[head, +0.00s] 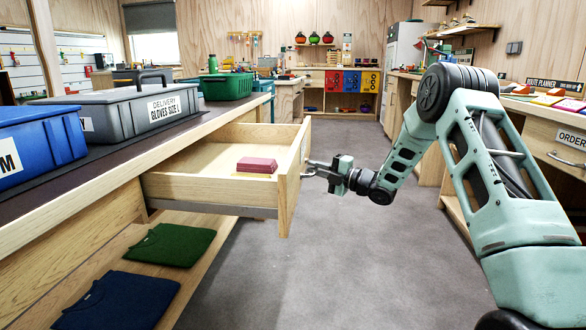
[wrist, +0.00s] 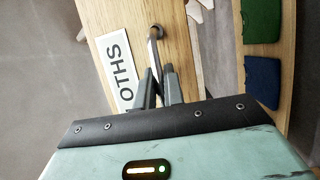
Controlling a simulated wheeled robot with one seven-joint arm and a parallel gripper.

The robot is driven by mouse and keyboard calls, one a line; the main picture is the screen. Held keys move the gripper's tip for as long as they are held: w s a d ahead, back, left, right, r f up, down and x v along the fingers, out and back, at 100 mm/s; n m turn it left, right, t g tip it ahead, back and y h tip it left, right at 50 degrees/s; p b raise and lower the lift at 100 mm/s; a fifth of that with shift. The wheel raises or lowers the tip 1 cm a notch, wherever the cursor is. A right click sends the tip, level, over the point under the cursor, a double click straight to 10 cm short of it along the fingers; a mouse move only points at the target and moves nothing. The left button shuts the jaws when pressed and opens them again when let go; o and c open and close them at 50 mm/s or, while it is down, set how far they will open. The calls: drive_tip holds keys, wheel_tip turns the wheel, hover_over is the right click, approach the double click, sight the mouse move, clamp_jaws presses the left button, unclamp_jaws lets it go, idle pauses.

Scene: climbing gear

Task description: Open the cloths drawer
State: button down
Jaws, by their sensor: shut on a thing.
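The cloths drawer (head: 216,186) is pulled well out of the left wooden bench in the head view. Folded red cloths (head: 257,164) lie inside it, with a paler edge under them. Its front panel (wrist: 185,60) fills the middle of the wrist view, with a white label (wrist: 117,68) reading "OTHS", the rest hidden. My gripper (head: 318,169) is at the outer side of the drawer front, shut on the metal handle (wrist: 154,34). The gripper's fingers (wrist: 160,82) close around the handle in the wrist view.
A grey delivery box (head: 120,112), a blue box (head: 40,140) and a green crate (head: 226,86) stand on the bench. Green (head: 172,244) and blue (head: 118,300) folded garments lie on the shelf below. The grey floor (head: 330,260) in the aisle is clear.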

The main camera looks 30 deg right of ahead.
drive_tip(key=shift+s+d, duration=0.75)
drive_tip(key=shift+d, duration=0.3)
drive_tip(key=shift+s+d, duration=0.75)
drive_tip(key=shift+d, duration=0.3)
drive_tip(key=c, duration=1.5)
unclamp_jaws()
drive_tip(key=p+v, duration=0.3)
drive_tip(key=v, duration=1.4)
drive_tip(key=shift+s+d+p, duration=0.1)
drive_tip(key=shift+s+p, duration=0.05)
drive_tip(key=shift+p, duration=0.15)
